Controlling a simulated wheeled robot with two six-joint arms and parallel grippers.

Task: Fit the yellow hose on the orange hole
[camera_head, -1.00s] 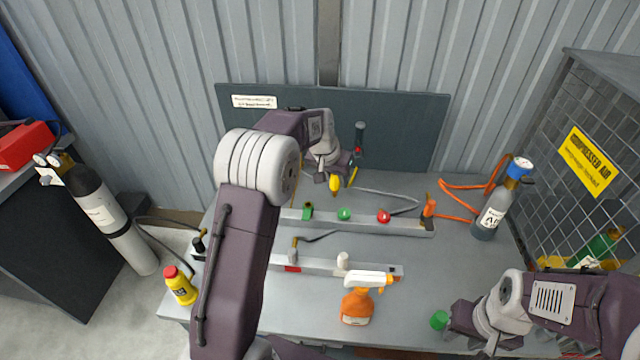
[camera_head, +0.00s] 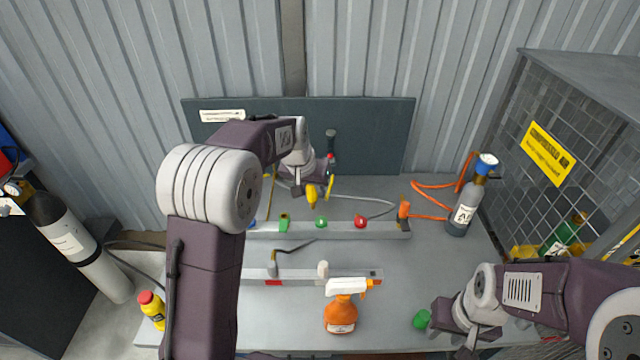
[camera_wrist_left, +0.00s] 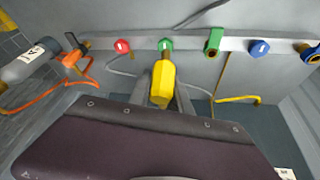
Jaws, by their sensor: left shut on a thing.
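My left gripper (camera_head: 314,188) is above the back rail, beyond its row of fittings in the head view. It is shut on a yellow hose end (camera_wrist_left: 162,82), which points down and also shows in the head view (camera_head: 311,194). A hole with an orange-yellow ring (camera_wrist_left: 311,53) is at the right end of the rail in the wrist view, apart from the hose end; my left arm hides that end in the head view. My right gripper (camera_head: 436,321) is at the lower right, beside a green knob-like piece (camera_head: 421,319); its fingers are unclear.
The back rail (camera_head: 385,233) carries red (camera_head: 361,221), green (camera_head: 321,222) and blue (camera_wrist_left: 260,47) fittings. An orange hose (camera_head: 430,187) runs to a grey cylinder (camera_head: 464,210) at right. A spray bottle (camera_head: 341,315) stands in front. A mesh cage (camera_head: 540,200) is at right.

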